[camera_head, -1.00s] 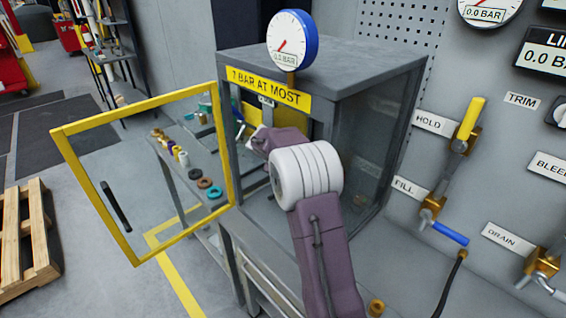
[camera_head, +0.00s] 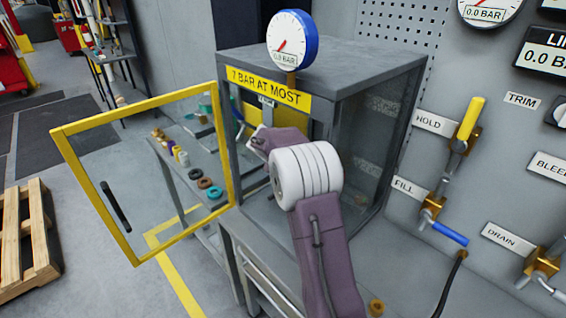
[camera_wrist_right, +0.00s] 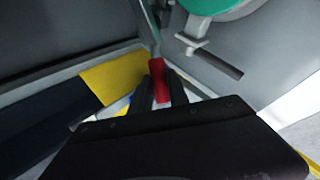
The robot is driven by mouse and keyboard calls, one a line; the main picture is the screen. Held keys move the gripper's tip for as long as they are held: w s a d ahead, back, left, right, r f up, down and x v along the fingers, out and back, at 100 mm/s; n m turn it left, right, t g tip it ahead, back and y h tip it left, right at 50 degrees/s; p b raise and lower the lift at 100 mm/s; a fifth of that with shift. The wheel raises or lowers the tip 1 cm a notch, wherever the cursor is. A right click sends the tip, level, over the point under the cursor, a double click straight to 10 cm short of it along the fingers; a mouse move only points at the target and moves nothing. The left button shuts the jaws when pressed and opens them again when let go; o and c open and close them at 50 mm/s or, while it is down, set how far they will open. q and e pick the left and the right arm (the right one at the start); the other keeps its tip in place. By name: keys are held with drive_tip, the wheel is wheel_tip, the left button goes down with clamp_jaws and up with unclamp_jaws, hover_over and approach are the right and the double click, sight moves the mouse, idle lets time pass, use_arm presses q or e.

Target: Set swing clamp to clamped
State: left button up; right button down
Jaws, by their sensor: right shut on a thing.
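The swing clamp seems to be the part with the red handle (camera_wrist_right: 160,82) in the right wrist view; its body is hard to make out. My right gripper (camera_wrist_right: 165,84) is shut on this red handle, with a dark finger on each side. In the head view my right arm reaches through the open front of the grey cabinet (camera_head: 370,80), and the gripper and clamp are hidden behind my arm and the cabinet frame. My left gripper is in neither view.
The yellow-framed door (camera_head: 138,102) stands open to the left. A gauge (camera_head: 292,40) on top reads 0.0 BAR. A teal round part (camera_wrist_right: 208,5) is near the gripper. Valve levers (camera_head: 470,120) are on the right panel. Several rings (camera_head: 204,183) lie on a side shelf.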

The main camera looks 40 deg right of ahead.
drive_tip(key=shift+s, duration=0.1)
drive_tip(key=s+n, duration=0.1)
drive_tip(key=s+a+n+t+y, duration=0.1)
drive_tip(key=s, duration=0.1)
drive_tip(key=s+a+n+p, duration=0.1)
drive_tip(key=shift+s+a+t+y, duration=0.2)
drive_tip(key=shift+t+y, duration=0.1)
drive_tip(key=shift+y, duration=0.1)
drive_tip(key=c, duration=1.3)
unclamp_jaws()
drive_tip(key=shift+o, duration=0.2)
